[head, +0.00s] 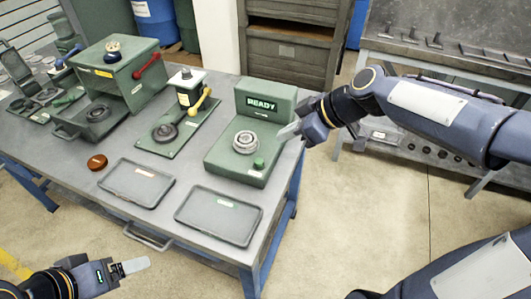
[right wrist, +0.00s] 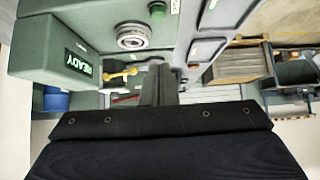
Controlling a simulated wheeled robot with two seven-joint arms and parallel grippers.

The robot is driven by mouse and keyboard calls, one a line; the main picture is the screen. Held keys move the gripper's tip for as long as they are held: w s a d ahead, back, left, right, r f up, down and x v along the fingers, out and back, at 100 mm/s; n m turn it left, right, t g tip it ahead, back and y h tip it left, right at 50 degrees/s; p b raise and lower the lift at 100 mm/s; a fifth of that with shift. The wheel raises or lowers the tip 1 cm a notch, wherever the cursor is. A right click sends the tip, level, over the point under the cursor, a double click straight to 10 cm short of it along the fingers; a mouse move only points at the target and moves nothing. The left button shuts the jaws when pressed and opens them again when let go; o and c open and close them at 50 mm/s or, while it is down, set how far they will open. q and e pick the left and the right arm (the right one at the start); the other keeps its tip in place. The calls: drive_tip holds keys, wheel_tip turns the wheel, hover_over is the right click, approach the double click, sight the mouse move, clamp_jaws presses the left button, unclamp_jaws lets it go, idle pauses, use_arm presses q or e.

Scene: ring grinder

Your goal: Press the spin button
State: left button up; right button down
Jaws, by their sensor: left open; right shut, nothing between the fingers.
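The green grinder machine (head: 252,140) stands at the right end of the table, with a "READY" display (head: 262,104) on its back block. A round green button (head: 259,163) sits at its front right and shows at the top of the right wrist view (right wrist: 157,10). A metal ring-shaped part (head: 246,141) lies on the machine behind the button; it also shows in the right wrist view (right wrist: 131,35). My right gripper (head: 288,131) is shut and empty, by the machine's right side, apart from the button. My left gripper (head: 132,266) is open and empty, off the table's front left.
Two grey trays (head: 110,183) (head: 191,218) lie along the table's front edge, with a brown disc (head: 97,161) beside them. A press with a yellow lever (head: 187,98) and a green box machine (head: 117,75) stand to the left. Another bench is at the right.

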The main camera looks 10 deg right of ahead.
drive_tip(key=p, duration=0.1)
hover_over(255, 159)
drive_tip(key=s+d, duration=0.2)
wheel_tip(255, 159, down, 5)
drive_tip(key=shift+d+f, duration=0.15)
wheel_tip(255, 159, down, 3)
drive_tip(key=shift+w+r, duration=0.1)
drive_tip(key=shift+r, duration=0.1)
drive_tip(key=shift+f, duration=0.7)
